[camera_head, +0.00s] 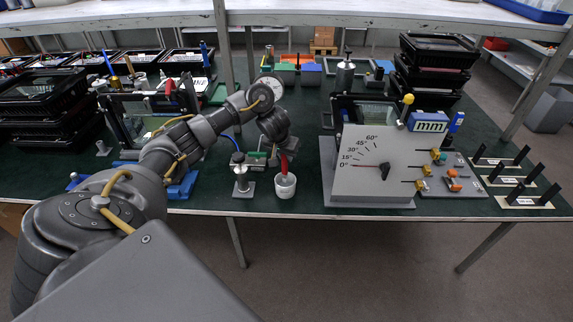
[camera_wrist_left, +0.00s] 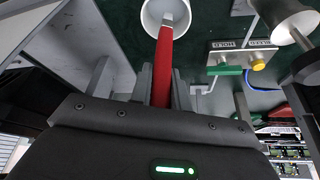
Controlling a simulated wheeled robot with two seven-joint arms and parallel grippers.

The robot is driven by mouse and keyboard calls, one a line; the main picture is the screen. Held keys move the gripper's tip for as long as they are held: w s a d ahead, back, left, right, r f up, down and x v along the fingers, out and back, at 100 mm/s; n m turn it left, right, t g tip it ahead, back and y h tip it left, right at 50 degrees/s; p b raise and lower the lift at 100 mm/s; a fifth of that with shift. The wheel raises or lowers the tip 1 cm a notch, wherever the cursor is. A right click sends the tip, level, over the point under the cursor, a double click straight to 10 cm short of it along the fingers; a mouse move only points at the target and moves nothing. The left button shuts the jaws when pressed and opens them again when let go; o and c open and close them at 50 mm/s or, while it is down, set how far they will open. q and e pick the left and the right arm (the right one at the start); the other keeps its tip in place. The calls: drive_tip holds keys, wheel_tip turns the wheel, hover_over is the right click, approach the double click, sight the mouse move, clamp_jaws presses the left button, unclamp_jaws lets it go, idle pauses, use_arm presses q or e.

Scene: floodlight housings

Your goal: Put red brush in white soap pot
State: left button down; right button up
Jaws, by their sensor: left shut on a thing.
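The red brush (camera_head: 284,164) stands roughly upright with its lower end at the mouth of the white soap pot (camera_head: 285,187), near the front edge of the green table. In the left wrist view the red handle (camera_wrist_left: 163,62) runs from between my fingers to the white pot (camera_wrist_left: 150,22), and the brush's pale end lies within the pot's rim. Whether it touches the bottom is hidden. My left gripper (camera_head: 276,150) is just above the pot, and its fingers (camera_wrist_left: 160,86) are shut on the handle. My right gripper is in neither view.
A grey gauge panel (camera_head: 370,165) stands to the right, with a clear strip between. Black crates (camera_head: 432,65) are stacked behind. A shelf (camera_head: 330,12) hangs over the back.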

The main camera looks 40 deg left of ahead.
sight(286, 163)
use_arm(q)
wheel_tip(286, 163, down, 3)
drive_tip(key=shift+w+d+r+b, duration=0.1)
drive_tip(key=shift+d+b, duration=0.05)
drive_tip(key=shift+b, duration=0.55)
drive_tip(key=shift+w+f, duration=0.1)
drive_tip(key=shift+f, duration=0.35)
drive_tip(key=shift+r, duration=0.1)
drive_tip(key=c, duration=1.3)
unclamp_jaws()
drive_tip(key=shift+f, duration=0.2)
